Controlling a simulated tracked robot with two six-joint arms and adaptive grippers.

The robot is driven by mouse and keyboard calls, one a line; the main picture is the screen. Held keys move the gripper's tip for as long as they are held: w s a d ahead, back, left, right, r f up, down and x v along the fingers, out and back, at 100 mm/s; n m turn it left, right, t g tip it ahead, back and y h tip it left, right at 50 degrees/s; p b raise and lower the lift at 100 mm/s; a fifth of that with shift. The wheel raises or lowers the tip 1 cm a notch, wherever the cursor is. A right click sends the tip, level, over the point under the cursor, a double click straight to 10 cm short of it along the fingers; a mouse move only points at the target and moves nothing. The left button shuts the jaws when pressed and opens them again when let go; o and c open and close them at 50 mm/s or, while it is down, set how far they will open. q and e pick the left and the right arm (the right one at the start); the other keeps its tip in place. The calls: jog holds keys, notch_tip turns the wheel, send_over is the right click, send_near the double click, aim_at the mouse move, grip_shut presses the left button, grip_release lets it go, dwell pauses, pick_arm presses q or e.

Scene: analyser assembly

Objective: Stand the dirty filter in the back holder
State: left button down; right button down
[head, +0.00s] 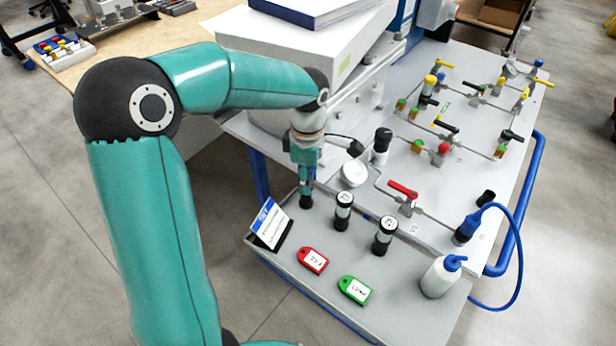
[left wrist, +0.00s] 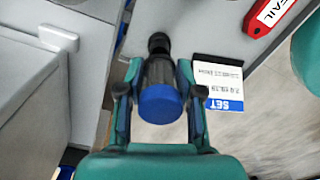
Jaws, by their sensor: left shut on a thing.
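My left gripper (head: 305,172) points down over the back left of the grey tray, beside the small sign. In the left wrist view the left gripper (left wrist: 158,105) is shut on a dark cylinder (left wrist: 160,75) with a blue end and a narrower black far end. It may be the dirty filter; dirt cannot be made out. In the head view its black lower end (head: 305,202) shows just under the fingers; whether it touches the tray is unclear. I cannot tell which thing is the back holder. My right gripper is not in view.
A SET sign (head: 269,224), a red tag (head: 313,260), a green tag (head: 354,290) and a white bottle (head: 441,277) occupy the tray. Behind are a round white piece (head: 355,173), a black-topped fitting (head: 381,145) and a red-handled valve (head: 403,191). A white box (head: 300,60) stands behind the gripper.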

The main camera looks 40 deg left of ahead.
pick_arm(q)
jog(key=shift+f, duration=0.15)
jog(key=shift+f+b, duration=0.4)
jog(key=shift+b, duration=0.15)
jog(key=shift+f+b, duration=0.35)
jog(key=shift+f, duration=0.05)
dwell(0.6)
dwell(0.4)
jog(key=c, duration=0.7)
grip_release()
notch_tip(320, 180, up, 11)
jog(key=shift+w+f, duration=0.1)
jog(key=shift+f, duration=0.1)
jog(key=shift+r, duration=0.65)
